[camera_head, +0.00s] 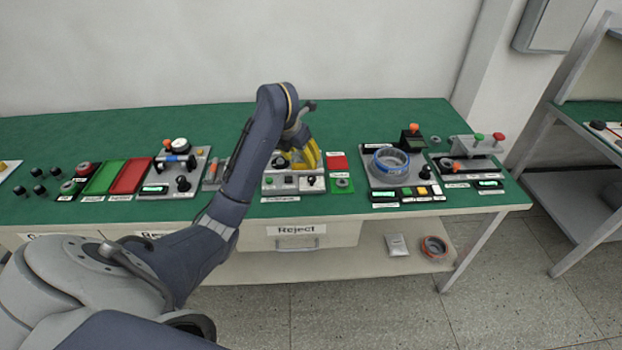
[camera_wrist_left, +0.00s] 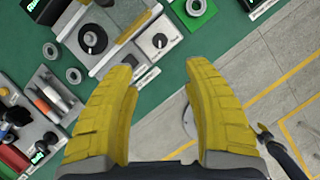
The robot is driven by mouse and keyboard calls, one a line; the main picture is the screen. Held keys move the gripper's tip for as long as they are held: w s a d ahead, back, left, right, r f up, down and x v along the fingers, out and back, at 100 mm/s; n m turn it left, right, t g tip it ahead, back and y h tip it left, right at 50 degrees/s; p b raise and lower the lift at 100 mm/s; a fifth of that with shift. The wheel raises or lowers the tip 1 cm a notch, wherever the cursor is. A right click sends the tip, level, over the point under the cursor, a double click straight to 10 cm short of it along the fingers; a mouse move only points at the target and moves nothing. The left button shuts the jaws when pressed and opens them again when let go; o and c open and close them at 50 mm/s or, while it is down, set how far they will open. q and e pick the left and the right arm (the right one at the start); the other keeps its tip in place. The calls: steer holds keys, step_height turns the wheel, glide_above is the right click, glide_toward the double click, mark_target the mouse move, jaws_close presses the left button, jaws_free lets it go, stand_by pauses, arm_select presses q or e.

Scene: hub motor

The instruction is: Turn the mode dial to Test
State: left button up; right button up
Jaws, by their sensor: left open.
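A pale control panel (camera_head: 283,190) stands at the middle of the green bench. It carries a round black dial (camera_wrist_left: 93,39) with a light pointer mark and a smaller black knob (camera_wrist_left: 159,40) on a white plate; the knob also shows in the head view (camera_head: 311,181). I cannot read the labels, so I cannot tell which one is the mode dial. My left gripper (camera_head: 308,158) is above the panel, its yellow fingers pointing down. In the left wrist view the fingers (camera_wrist_left: 162,68) are apart and empty, near the smaller knob. My right gripper is not in view.
A green pad with a ring (camera_head: 342,185) and a red pad (camera_head: 337,162) lie right of the panel. A fixture with a blue-rimmed ring (camera_head: 391,160) stands farther right. Green and red trays (camera_head: 128,176) are to the left. A drawer marked Reject (camera_head: 300,236) is below.

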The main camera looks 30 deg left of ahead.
mark_target(311, 179)
arm_select(q)
steer(key=shift+x, duration=7)
steer(key=shift+s, duration=0.15)
jaws_close()
